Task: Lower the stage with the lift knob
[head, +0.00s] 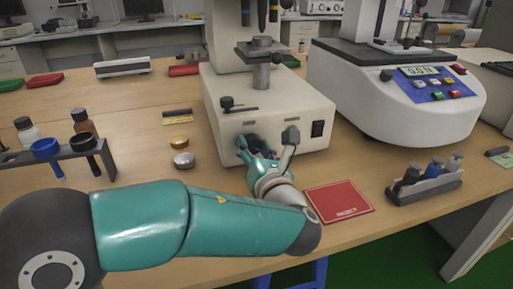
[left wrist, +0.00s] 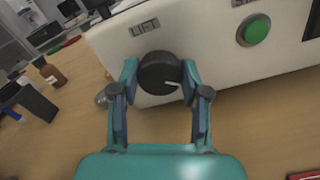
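The lift knob (left wrist: 160,73) is a round black dial with a white pointer line, under the label LIFT on the cream tester's front (head: 225,125). In the left wrist view its pointer points to the right and slightly down. My left gripper (left wrist: 160,76) has one finger on each side of the knob, and both fingertips appear to touch its rim. In the head view the left gripper (head: 252,153) covers part of the knob. The stage (head: 262,48) is a small dark plate on a metal post above the tester's base. My right gripper is not in view.
A green button (left wrist: 257,31) is right of the knob, and a black switch (head: 317,129) is further right. A red mat (head: 338,202) and a bottle rack (head: 424,185) lie to the right. A vial rack (head: 75,153) and two small metal pieces (head: 183,160) are at left.

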